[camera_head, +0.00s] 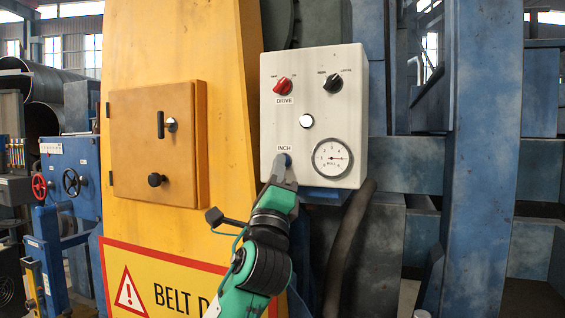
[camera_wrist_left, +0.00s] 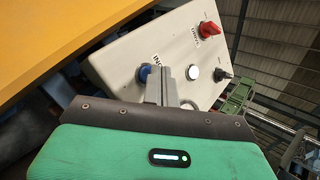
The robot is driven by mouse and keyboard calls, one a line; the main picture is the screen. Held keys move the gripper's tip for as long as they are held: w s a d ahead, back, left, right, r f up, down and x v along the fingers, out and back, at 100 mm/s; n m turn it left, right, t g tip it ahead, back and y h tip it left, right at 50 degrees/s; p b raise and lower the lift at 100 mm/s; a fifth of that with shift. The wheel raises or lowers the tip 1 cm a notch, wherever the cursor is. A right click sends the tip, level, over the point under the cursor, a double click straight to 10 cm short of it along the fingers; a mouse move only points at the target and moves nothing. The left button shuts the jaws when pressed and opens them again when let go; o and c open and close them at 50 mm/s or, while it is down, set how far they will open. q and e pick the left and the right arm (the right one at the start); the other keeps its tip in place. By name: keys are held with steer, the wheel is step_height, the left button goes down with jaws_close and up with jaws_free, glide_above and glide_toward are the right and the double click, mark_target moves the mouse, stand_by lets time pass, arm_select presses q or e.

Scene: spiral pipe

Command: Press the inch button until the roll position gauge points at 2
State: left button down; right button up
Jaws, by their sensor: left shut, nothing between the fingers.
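A white control box (camera_head: 267,120) carries the blue inch button (camera_head: 288,159) under an INCH label. In the left wrist view the blue button (camera_wrist_left: 144,73) shows just beside the fingertips. My left gripper (camera_head: 283,165) is shut and empty, its fingertips at the button; I cannot tell whether they press it. The fingers also show in the left wrist view (camera_wrist_left: 158,78). The round roll position gauge (camera_head: 331,150) sits right of the button. Its red needle points to the right; the number there is too small to read surely. My right gripper is not in view.
A red drive knob (camera_head: 282,86), a black selector knob (camera_head: 332,82) and a white round button (camera_head: 306,121) sit higher on the box. A yellow cabinet door (camera_head: 135,125) is at left. A dark hose (camera_head: 347,240) hangs below the box.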

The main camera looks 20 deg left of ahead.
arm_select(q)
steer(key=shift+w, duration=0.25)
steer(key=shift+s, duration=0.1)
stand_by(0.5)
steer(key=shift+s, duration=0.7)
steer(key=s+p, duration=0.1)
steer(key=s, duration=0.4)
steer(key=shift+d+p, duration=0.2)
steer(key=shift+p, duration=0.2)
stand_by(2.5)
